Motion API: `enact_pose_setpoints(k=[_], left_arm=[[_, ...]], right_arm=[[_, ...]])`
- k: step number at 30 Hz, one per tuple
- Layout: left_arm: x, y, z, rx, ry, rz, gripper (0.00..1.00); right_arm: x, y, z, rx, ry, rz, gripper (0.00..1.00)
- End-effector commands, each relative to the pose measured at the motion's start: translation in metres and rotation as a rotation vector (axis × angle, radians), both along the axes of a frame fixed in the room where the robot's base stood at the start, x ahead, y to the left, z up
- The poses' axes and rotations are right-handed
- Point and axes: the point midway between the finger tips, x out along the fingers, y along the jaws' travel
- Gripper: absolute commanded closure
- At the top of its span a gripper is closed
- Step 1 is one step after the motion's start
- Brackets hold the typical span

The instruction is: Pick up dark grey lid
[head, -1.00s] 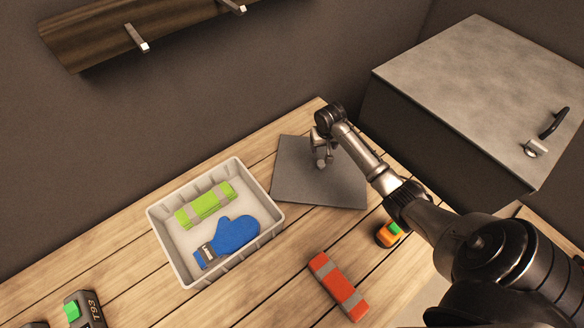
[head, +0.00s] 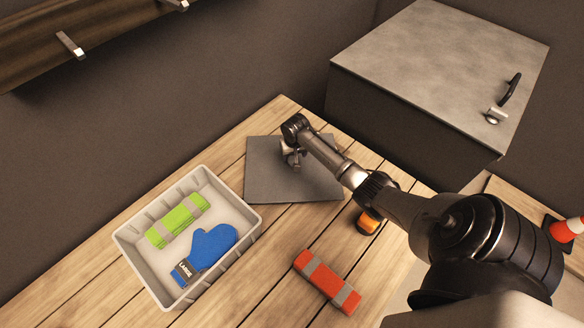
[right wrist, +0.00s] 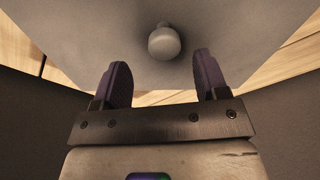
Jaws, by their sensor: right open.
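The dark grey lid (head: 262,182) is a flat square plate lying on the wooden table, right of the white tray. In the right wrist view its grey surface (right wrist: 90,35) fills the top, with a round knob (right wrist: 164,42) standing up from it. My right gripper (head: 292,158) is over the lid near its far edge. In the right wrist view its two dark fingers (right wrist: 160,80) are apart and empty, with the knob ahead, between their lines. The knob is not clear in the head view. My left gripper is not in view.
The white tray (head: 253,215) holds a green roll (head: 178,220) and a blue mitt (head: 208,250). A red roll (head: 327,281) and an orange item (head: 368,222) lie nearer. A grey cabinet (head: 440,65) stands right; a wooden shelf (head: 95,25) hangs on the wall.

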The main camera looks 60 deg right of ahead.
Motion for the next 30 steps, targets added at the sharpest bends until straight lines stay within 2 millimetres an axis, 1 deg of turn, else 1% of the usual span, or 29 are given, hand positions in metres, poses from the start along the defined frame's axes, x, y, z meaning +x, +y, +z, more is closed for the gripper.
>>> enact_pose_setpoints(k=[8,12,20,30], left_arm=[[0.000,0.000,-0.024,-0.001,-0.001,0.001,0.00],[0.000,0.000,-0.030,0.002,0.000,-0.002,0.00],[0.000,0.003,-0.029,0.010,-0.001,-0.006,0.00],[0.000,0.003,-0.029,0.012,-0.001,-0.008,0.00]], right_arm=[[0.006,0.003,-0.035,0.001,0.002,0.000,0.33],[0.007,0.001,-0.049,-0.001,0.002,0.001,0.33],[0.007,0.001,-0.049,-0.001,0.001,0.001,0.34],[0.007,0.001,-0.049,0.000,0.001,0.001,0.66]])
